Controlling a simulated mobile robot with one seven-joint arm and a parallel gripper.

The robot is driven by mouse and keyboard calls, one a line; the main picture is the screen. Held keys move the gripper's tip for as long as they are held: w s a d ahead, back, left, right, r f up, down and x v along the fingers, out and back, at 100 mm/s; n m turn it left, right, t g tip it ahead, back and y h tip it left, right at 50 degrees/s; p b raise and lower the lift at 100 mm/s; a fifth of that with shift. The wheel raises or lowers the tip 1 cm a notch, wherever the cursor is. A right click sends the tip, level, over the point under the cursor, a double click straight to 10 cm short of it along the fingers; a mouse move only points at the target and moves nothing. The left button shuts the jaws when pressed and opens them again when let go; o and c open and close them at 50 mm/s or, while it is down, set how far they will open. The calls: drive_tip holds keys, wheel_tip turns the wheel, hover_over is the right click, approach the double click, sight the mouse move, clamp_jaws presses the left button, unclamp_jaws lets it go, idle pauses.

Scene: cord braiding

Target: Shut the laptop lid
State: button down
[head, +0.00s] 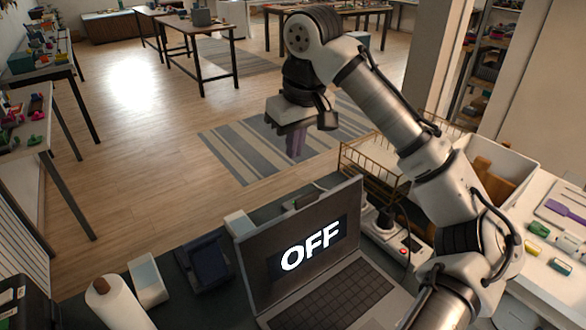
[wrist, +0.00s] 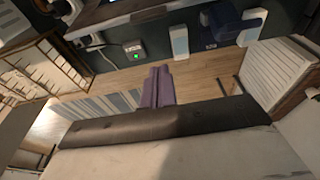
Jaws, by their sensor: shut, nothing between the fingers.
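The laptop (head: 335,295) stands open on the dark table in the head view. Its lid (head: 305,245) is raised and tilted back, with "OFF" in white letters on the screen. The keyboard lies in front of it, partly cut off by the bottom edge and close to my arm in the picture. My gripper (head: 297,153) hangs beyond the table's far edge, behind the lid and apart from it. Its purple fingers point down and are shut together with nothing between them. They also show in the wrist view (wrist: 158,70), where the laptop is not clearly recognisable.
A paper roll (head: 118,302), a white block (head: 148,280) and a dark blue object (head: 207,262) stand left of the laptop. A wire basket (head: 375,175) and a white bin (head: 510,160) are at the right. Open floor with a striped rug (head: 235,155) lies beyond.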

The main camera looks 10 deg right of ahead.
wheel_tip(320, 180, down, 9)
drive_tip(key=s+p, duration=0.1)
drive_tip(key=p, duration=0.2)
drive_tip(key=shift+s+d, duration=0.35)
drive_tip(key=shift+s, duration=0.05)
drive_tip(key=shift+f, duration=0.1)
idle(0.5)
